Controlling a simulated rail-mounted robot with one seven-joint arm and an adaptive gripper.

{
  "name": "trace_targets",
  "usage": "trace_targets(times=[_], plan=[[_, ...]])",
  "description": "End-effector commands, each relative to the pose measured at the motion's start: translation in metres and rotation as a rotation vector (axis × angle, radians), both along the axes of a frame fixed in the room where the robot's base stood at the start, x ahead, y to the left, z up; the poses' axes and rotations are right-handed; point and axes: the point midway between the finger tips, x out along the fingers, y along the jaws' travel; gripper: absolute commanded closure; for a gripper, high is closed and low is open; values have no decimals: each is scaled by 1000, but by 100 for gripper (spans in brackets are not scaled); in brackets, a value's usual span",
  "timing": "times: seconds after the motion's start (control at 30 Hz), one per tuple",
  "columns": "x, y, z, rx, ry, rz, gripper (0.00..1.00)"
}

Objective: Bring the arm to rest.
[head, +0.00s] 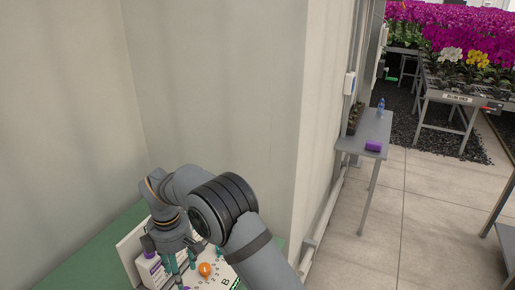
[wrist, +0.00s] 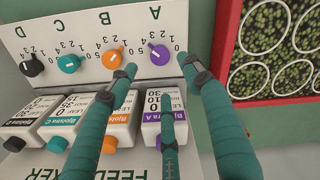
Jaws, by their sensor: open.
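My gripper (wrist: 160,72) is open, with its teal fingers spread and nothing between them. In the wrist view the fingertips are over the feed mixer panel (wrist: 20,45), near the purple knob (wrist: 159,54) under the letter A. I cannot tell whether a finger touches anything. In the head view my arm is bent over the green bench at the bottom, and my gripper (head: 180,264) points down, partly hidden by the arm links.
The panel also has orange (wrist: 112,59), teal (wrist: 68,63) and black (wrist: 31,65) knobs. Feed bottles stand close below, including a purple-labelled one (wrist: 152,104). A red-framed tray (wrist: 228,50) is at right. A wall corner (head: 300,130) rises beside my arm; a side table (head: 374,130) stands beyond.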

Motion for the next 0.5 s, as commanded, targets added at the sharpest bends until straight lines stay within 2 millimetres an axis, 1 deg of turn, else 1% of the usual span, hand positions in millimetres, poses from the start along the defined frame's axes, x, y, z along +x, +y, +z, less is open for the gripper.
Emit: trace_targets(times=[0.03,0.13,0.17,0.2,0.5], plan=[[1,1,12,4,-4,1,50],[0,1,34,4,-4,1,50],[-2,-1,19,-6,5,3,50],[-2,-1,9,-7,7,2,50],[-1,-1,-57,-5,4,2,50]])
